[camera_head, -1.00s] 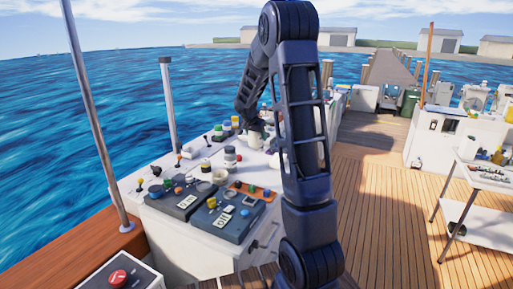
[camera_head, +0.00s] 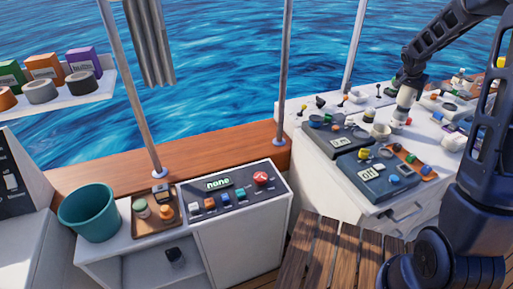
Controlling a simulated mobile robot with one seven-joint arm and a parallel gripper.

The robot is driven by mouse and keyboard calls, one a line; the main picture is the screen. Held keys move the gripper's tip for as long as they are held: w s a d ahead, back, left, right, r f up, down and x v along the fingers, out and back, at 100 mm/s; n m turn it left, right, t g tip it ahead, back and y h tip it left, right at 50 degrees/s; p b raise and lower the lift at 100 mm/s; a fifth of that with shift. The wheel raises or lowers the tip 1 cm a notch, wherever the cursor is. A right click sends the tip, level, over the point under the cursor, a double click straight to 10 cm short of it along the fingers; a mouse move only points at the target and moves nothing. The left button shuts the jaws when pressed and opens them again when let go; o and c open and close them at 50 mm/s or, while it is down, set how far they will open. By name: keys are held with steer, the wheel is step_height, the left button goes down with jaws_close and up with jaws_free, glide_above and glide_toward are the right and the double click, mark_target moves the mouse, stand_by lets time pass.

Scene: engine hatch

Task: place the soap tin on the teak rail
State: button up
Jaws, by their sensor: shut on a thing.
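The teak rail (camera_head: 225,145) is the long brown wooden ledge along the boat's edge, next to the water. Two metal posts stand on it, and the stretch of its top between them looks bare. My gripper (camera_head: 400,116) is at the upper right, over the white console and well to the right of the rail. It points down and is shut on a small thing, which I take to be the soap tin. The held thing is too small and blended with the clutter below for its shape or label to show.
Low white cabinet with a teal bucket (camera_head: 88,211), a wooden tray (camera_head: 155,212) and a button panel (camera_head: 230,194) stands before the rail. A shelf (camera_head: 60,108) with boxes and tape rolls is at upper left. The white console (camera_head: 318,160) carries control boxes and crowded small items.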

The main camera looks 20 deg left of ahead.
steer(key=s+a+f+n+y, duration=0.2)
steer(key=a+f+n, duration=0.15)
steer(key=a, duration=1.25)
steer(key=s+a+f+n+y, duration=0.2)
steer(key=s+a+n, duration=0.15)
steer(key=a, duration=1.25)
steer(key=s+a+f+n, duration=0.15)
steer(key=s+a, duration=0.45)
steer(key=a, duration=0.7)
steer(key=s+a+f, duration=0.2)
steer(key=s+a, duration=0.4)
steer(key=a, duration=0.8)
steer(key=s+a+f, duration=0.2)
steer(key=s+a, duration=0.4)
steer(key=a, duration=0.7)
steer(key=shift+t, duration=0.3)
step_height(320, 180, down, 20)
steer(key=shift+s+a+r, duration=0.1)
steer(key=shift+r, duration=0.1)
steer(key=shift+f, duration=0.15)
steer(key=o, duration=1)
steer(key=shift+o, duration=1.1)
